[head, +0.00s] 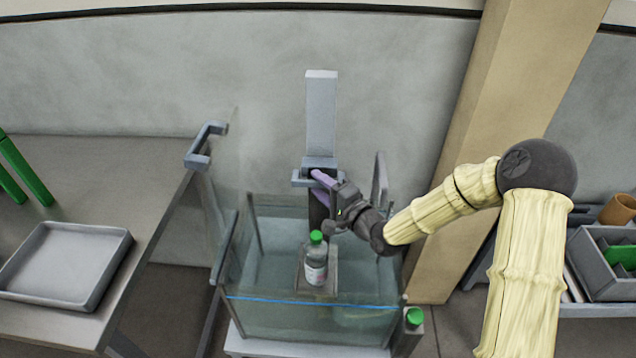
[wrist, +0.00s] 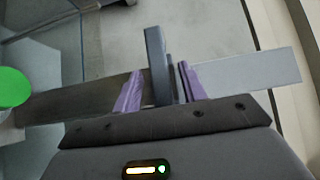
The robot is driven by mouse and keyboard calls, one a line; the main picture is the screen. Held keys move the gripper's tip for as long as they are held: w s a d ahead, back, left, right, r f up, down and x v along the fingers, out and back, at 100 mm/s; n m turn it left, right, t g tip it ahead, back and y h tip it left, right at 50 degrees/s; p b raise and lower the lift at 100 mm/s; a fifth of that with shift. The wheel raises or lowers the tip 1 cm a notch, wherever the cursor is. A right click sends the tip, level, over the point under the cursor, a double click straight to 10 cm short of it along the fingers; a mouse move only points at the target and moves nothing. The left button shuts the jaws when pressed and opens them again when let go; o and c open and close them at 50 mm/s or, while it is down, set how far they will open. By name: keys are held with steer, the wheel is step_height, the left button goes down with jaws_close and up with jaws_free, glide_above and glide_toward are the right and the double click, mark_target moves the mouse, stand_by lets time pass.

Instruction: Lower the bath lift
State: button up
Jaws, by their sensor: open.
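The bath is a glass tank (head: 260,318) with water. A lift column (head: 320,115) stands upright at its back, with a grey handle bar (head: 300,180) across it. A clear bottle (head: 316,268) with a green cap stands upright on a small platform (head: 303,284) at the column's foot. My gripper (head: 322,180) reaches the handle from the right. In the wrist view, its purple fingers are open, one on each side of the dark grey handle bar (wrist: 157,65); I cannot tell whether they touch it. The green cap (wrist: 12,88) shows at the left edge.
A green button (head: 414,317) sits on a post at the tank's front right corner. A table with a grey tray (head: 65,262) is at left. A grey bracket-like handle (head: 205,144) stands left of the tank. A tan pillar (head: 510,110) rises behind my arm.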

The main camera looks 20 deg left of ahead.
mark_target(318, 209)
steer(key=shift+w+a, duration=0.3)
steer(key=shift+a, duration=0.25)
jaws_close()
steer(key=shift+f+b, duration=2.65)
steer(key=shift+f, duration=1.85)
jaws_free()
